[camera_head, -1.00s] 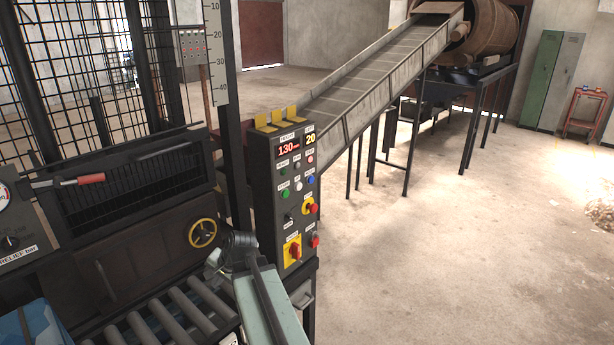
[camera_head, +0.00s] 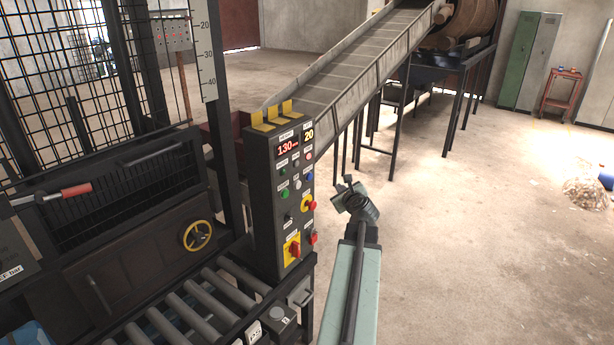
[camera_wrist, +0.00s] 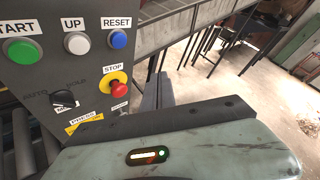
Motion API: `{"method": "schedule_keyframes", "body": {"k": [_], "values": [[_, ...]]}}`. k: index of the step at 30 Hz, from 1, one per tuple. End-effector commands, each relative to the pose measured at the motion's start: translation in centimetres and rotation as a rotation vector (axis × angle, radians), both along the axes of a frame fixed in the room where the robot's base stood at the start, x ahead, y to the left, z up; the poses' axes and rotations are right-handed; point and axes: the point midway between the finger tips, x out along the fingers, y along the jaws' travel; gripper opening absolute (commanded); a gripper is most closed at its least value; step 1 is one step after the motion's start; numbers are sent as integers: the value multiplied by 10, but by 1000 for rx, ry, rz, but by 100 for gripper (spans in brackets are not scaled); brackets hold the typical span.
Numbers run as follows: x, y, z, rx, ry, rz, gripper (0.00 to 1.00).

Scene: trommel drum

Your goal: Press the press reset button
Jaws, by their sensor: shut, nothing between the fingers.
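The reset button is a blue round button (camera_wrist: 118,39) under a RESET label at the upper middle of the wrist view. It also shows small and blue on the right side of the control panel (camera_head: 264,215) in the head view (camera_head: 309,178). My gripper (camera_head: 345,184) is to the right of the panel in the head view, apart from it. In the wrist view its grey fingers (camera_wrist: 164,90) are together, empty, below and right of the button. The button is not covered.
A white UP button (camera_wrist: 76,43), green START button (camera_wrist: 20,52) and red STOP button (camera_wrist: 119,88) share the panel. A sloping conveyor (camera_head: 345,65) stands behind. Rollers (camera_head: 200,305) lie left of my arm. Floor at right is open.

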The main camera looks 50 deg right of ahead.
Motion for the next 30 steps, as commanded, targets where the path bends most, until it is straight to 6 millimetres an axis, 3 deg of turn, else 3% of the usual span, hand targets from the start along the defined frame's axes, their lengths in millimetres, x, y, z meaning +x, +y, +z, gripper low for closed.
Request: {"method": "schedule_keyframes", "body": {"k": [11,24,30], "values": [[7,0,0,-1,2,3,0],[68,-1,-1,-2,4,4,0],[85,-1,-1,-1,4,3,0]]}}
